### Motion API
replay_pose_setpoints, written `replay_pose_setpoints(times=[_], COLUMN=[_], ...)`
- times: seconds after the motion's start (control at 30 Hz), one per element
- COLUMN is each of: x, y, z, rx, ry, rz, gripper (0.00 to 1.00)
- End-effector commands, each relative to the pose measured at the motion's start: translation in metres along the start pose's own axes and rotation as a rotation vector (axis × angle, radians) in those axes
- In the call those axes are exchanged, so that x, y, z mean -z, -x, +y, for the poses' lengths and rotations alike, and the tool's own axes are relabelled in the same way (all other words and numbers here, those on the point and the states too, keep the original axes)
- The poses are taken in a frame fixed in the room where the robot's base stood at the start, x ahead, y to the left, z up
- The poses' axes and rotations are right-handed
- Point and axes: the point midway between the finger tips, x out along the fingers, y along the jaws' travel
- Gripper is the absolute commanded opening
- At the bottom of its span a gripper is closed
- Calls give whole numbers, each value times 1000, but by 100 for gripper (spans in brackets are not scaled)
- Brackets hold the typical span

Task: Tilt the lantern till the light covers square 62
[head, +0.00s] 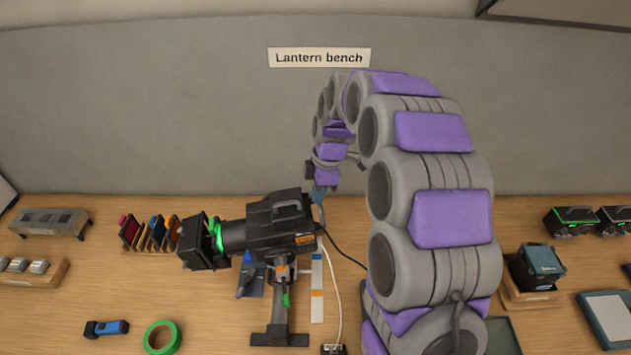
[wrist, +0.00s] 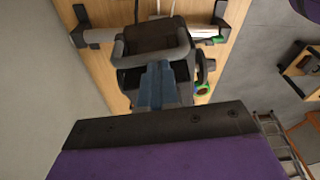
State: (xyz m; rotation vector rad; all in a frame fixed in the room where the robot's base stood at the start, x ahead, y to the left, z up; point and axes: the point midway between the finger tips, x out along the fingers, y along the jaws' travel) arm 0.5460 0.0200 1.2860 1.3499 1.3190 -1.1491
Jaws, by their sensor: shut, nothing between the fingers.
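The black lantern (head: 278,228) stands on a dark stand at the middle of the bench, with its barn-door front facing left and a green ring (head: 216,232) behind it. A handle shows on its top. My gripper (head: 319,192) is at the lantern's rear end, to the right of its body. In the wrist view my blue fingers (wrist: 157,88) are shut and empty, in front of the lantern's dark rear (wrist: 155,45) and its grey bar. I cannot tell whether they touch it. The light and square 62 are not visible.
A roll of green tape (head: 162,338) and a blue torch (head: 106,328) lie at the front left. Colored filters (head: 150,234) stand in a rack behind the lantern's front. A white cable (head: 335,290) runs down beside the stand. A boxed device (head: 537,266) sits at the right.

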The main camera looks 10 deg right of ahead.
Motion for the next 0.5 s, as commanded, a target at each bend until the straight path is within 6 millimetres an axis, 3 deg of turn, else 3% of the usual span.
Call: replay_pose_setpoints(times=[0.5], x=[-2], y=[-6], z=[0], rx=[0], ry=[0], rz=[4], gripper=[0])
